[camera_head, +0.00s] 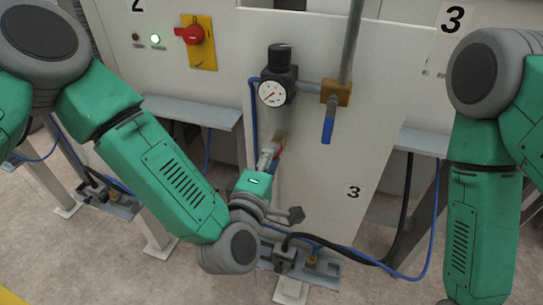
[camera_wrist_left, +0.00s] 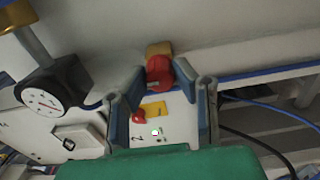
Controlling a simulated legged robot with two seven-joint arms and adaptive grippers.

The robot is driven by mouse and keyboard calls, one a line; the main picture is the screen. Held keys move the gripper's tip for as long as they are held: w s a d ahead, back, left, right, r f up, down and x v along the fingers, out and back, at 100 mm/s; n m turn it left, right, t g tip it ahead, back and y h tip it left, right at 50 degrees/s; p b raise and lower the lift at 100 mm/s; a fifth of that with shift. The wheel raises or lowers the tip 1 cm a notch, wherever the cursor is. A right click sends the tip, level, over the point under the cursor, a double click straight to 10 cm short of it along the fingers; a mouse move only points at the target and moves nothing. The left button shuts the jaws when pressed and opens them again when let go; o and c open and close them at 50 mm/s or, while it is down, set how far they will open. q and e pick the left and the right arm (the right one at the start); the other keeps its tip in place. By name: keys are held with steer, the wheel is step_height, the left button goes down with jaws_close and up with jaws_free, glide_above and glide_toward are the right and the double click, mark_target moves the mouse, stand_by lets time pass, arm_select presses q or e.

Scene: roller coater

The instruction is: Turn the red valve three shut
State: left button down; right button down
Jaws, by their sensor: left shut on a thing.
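The red valve (camera_head: 279,151) shows as a small patch of red on the front of the white cabinet, beside a brass fitting (camera_head: 281,138). My left gripper (camera_head: 270,157) reaches up to it and mostly hides it. In the left wrist view the red valve handle (camera_wrist_left: 159,72) sits between the two fingertips, with the brass fitting (camera_wrist_left: 158,48) behind it. The left gripper is shut on the handle. How far the handle is turned cannot be told. A label "3" (camera_head: 353,192) is on the cabinet below. My right arm hangs at the right; its gripper is out of view.
A pressure gauge (camera_head: 271,93) and a blue-handled valve (camera_head: 328,130) on a pipe are just above the gripper. A yellow plate with a red switch (camera_head: 191,34) is at the upper left. Grey ledges (camera_head: 186,110), blue hoses and black cables lie around the cabinet.

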arm_select(q)
steer(key=shift+f, duration=0.1)
steer(key=c, duration=1.5)
jaws_free()
steer(key=shift+o, duration=1)
steer(key=shift+w+d, duration=0.15)
steer(key=v, duration=1.2)
